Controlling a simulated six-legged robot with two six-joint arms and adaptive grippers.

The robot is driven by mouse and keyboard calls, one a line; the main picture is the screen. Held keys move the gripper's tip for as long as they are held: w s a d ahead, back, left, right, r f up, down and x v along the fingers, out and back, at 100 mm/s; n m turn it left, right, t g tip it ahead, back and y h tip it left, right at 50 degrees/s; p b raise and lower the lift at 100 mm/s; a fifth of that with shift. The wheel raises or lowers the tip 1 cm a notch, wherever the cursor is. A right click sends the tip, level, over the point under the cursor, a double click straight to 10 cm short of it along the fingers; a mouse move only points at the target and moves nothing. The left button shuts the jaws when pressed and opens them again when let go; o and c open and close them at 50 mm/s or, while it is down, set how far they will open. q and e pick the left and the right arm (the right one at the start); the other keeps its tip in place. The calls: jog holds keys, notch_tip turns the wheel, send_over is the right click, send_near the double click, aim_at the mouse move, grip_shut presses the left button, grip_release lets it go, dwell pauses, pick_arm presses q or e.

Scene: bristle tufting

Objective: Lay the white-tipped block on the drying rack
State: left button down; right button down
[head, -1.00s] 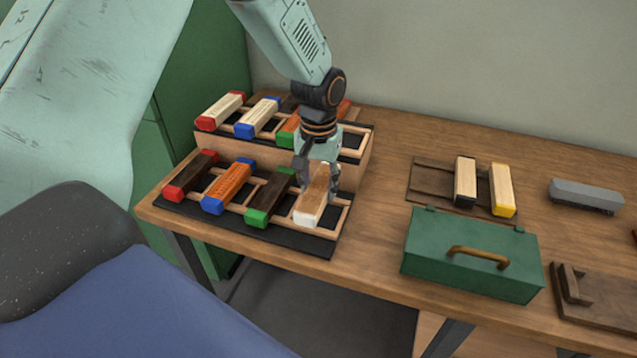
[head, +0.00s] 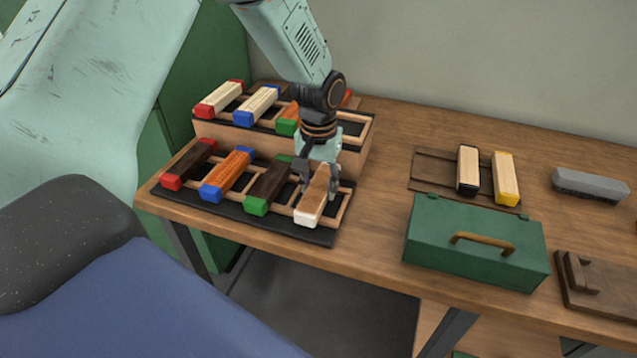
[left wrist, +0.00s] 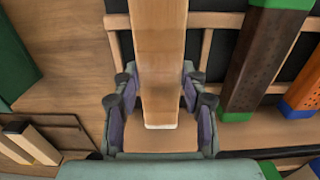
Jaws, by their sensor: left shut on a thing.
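The white-tipped block (head: 318,190) has a brown wooden body and a white near end. It is at the right end of the front row of a two-level block holder. My left gripper (head: 320,182) comes down from above and is shut on it. The left wrist view shows the block (left wrist: 160,65) between the two fingers, over the holder's slats. I cannot tell whether it still touches them. A flat dark wooden frame (head: 432,168), apparently the drying rack, lies to the right. It carries a black-tipped block (head: 468,170) and a yellow-tipped block (head: 506,178). My right gripper is not in view.
Red-, blue- and green-ended blocks fill the holder (head: 290,226) beside the held block. A green toolbox (head: 475,240) with a handle stands in front of the frame. A grey brush-like block (head: 590,185) lies farther right. The frame's left part is bare.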

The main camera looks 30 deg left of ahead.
pick_arm(q)
jog(key=shift+a+f, duration=0.15)
jog(key=shift+f, duration=0.05)
jog(key=shift+f, duration=0.15)
jog(key=c, duration=0.7)
grip_release()
jog(key=shift+o, duration=0.2)
jog(key=o, duration=0.4)
jog(key=shift+r+p, duration=3.5)
jog(key=shift+p, duration=0.35)
